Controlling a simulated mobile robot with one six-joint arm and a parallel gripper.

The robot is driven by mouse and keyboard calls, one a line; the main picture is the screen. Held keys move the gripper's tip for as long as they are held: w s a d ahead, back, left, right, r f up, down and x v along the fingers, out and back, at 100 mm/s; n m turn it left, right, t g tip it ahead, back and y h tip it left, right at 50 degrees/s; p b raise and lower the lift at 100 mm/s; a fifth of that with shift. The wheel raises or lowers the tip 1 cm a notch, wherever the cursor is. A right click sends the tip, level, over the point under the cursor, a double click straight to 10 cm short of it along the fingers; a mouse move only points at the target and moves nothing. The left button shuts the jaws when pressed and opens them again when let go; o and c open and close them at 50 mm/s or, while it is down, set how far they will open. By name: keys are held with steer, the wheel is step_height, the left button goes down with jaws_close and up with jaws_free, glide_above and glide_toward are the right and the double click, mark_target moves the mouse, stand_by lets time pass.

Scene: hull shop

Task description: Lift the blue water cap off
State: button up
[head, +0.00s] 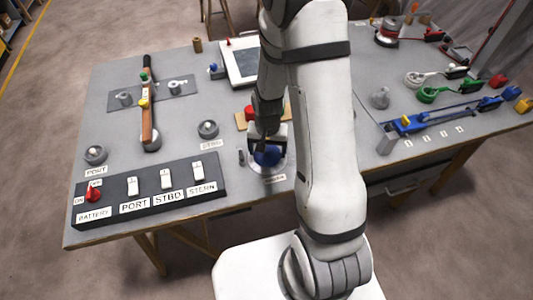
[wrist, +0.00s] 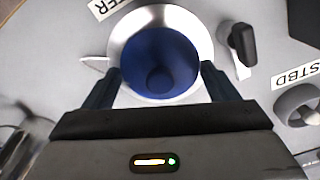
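The blue water cap (wrist: 160,50) is round and sits in a silver ring (wrist: 205,42) on the grey bench, under a label partly readable as "TER". In the head view the blue cap (head: 268,155) shows just below my gripper (head: 267,140), near the bench's front edge. In the wrist view my gripper (wrist: 160,72) has its two dark fingers spread, one on each side of the cap. The fingertips lie close beside the cap's edges, with a thin gap seeming to show. Contact is hard to judge. The fingers are mostly hidden in the head view.
A black switch panel (head: 150,205) with a red battery knob (head: 94,193) stands at front left. A STBD fitting (head: 208,129) is left of the cap. A small dark knob (wrist: 243,40) stands close beside the ring. Coloured cables and clamps (head: 435,95) lie at right.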

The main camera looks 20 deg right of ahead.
steer(key=c, duration=0.4)
steer(key=shift+c, duration=0.2)
